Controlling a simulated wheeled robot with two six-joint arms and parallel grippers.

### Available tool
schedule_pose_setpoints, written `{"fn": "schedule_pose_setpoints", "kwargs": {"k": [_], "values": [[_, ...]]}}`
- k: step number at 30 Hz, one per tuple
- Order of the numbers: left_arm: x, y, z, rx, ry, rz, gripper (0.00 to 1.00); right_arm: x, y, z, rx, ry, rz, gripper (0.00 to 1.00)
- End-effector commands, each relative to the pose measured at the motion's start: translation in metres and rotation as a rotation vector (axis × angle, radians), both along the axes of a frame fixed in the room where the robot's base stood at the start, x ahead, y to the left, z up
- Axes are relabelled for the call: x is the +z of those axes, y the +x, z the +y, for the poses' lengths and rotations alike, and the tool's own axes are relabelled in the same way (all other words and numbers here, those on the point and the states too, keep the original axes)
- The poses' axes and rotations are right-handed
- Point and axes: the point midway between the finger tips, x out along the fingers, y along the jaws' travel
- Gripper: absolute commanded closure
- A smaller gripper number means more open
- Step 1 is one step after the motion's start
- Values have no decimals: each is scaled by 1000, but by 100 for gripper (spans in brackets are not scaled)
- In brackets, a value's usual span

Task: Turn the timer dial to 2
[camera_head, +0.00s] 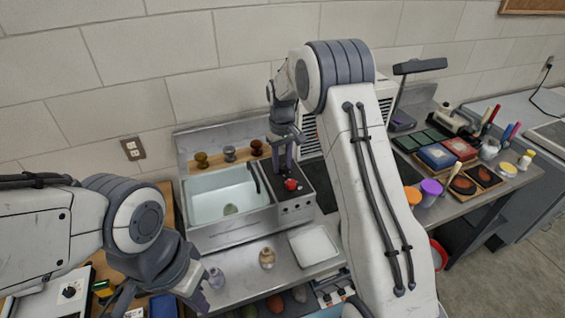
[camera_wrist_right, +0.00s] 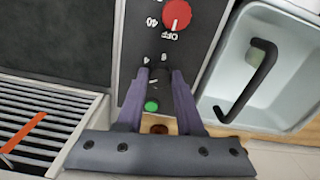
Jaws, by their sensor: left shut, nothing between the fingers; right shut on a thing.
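My right gripper (camera_wrist_right: 160,76) is shut on a small dark dial (camera_wrist_right: 154,82) on a black panel. A short white mark shows on the dial between the fingers. The printed numbers 4 and 6 stand just beyond the fingertips; other markings are hidden by the fingers. A red knob (camera_wrist_right: 176,14) with the labels 40 and OFF sits further along the panel, apart from the fingers. In the head view the right gripper (camera_head: 288,164) points down at the panel behind the red knob (camera_head: 291,184). My left gripper (camera_head: 197,295) is shut and empty at the lower left.
A sink basin (camera_head: 222,194) with a dark tap lies left of the panel. A green button (camera_wrist_right: 151,105) lies between the right fingers' bases. A white tray (camera_head: 314,246) and a small bottle (camera_head: 267,257) stand in front. Purple and orange jars stand to the right.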

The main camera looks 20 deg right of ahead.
Motion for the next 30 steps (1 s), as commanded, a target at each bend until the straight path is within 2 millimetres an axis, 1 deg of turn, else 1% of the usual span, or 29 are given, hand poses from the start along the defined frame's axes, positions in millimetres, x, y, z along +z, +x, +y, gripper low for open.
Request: {"fn": "schedule_pose_setpoints", "kwargs": {"k": [13,14,15,16,26,29,30], "values": [[0,0,0,0,0,0,100,2,1,0,-11,0,-5,100],[0,0,0,0,0,0,100,2,1,0,-10,0,-5,60],[0,0,0,0,0,0,100,1,1,0,-10,0,-5,45],[0,0,0,0,0,0,100,1,1,0,-10,0,-5,34],[0,0,0,0,0,0,100,1,1,0,-10,0,-2,34],[-3,0,0,0,0,0,100,8,1,0,-10,0,-4,34],[-5,0,0,0,0,0,100,13,2,0,-10,0,-6,34]]}}
